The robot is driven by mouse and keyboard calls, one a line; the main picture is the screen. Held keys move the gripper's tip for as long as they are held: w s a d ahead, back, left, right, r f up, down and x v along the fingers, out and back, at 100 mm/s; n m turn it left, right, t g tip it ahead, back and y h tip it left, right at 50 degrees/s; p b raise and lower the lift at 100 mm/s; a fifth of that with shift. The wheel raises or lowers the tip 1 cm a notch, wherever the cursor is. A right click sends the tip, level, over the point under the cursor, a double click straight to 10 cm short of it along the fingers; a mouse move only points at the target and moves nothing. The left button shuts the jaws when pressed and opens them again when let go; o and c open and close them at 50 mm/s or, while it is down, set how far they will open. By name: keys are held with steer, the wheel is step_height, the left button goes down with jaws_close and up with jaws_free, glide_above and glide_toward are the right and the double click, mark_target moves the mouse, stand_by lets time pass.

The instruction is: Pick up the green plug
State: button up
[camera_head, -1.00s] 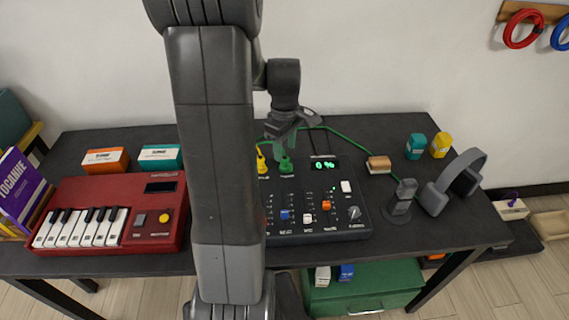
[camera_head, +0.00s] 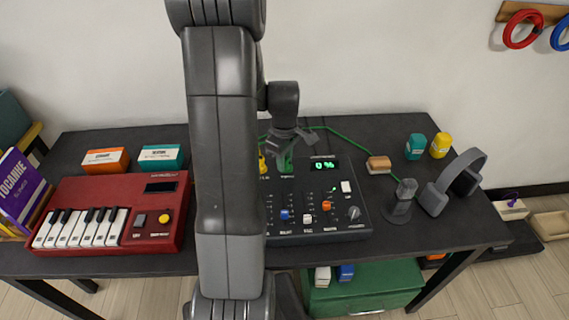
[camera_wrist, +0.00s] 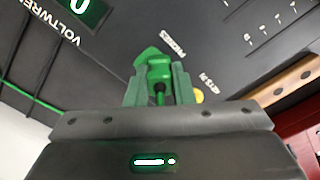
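The green plug (camera_wrist: 158,68) stands between the two fingers of my gripper (camera_wrist: 159,88) in the wrist view. One finger is on each side of it, and whether they press on it is unclear. In the head view my gripper (camera_head: 288,158) is over the back edge of the black mixer (camera_head: 328,212), down at the green plug (camera_head: 287,169), which is partly hidden. A green cable (camera_head: 345,139) runs along the table behind the mixer.
A yellow plug (camera_head: 262,164) is close to the left of the green one, partly hidden by my arm. A red keyboard (camera_head: 105,190) is at left. A wooden block (camera_head: 379,164), a dark stand (camera_head: 402,200) and headphones (camera_head: 450,185) are at right.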

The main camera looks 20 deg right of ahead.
jaws_close()
step_height(320, 180, up, 10)
stand_by(0.3)
steer(key=shift+w+d+f+b, duration=0.15)
steer(key=shift+f+b, duration=0.65)
steer(key=shift+f, duration=0.65)
steer(key=shift+d+f+b, duration=0.1)
steer(key=shift+f+b, duration=0.65)
steer(key=shift+f, duration=0.65)
steer(key=shift+w+d+f+b, duration=0.15)
steer(key=shift+f+b, duration=0.65)
steer(key=shift+f, duration=0.65)
stand_by(2.5)
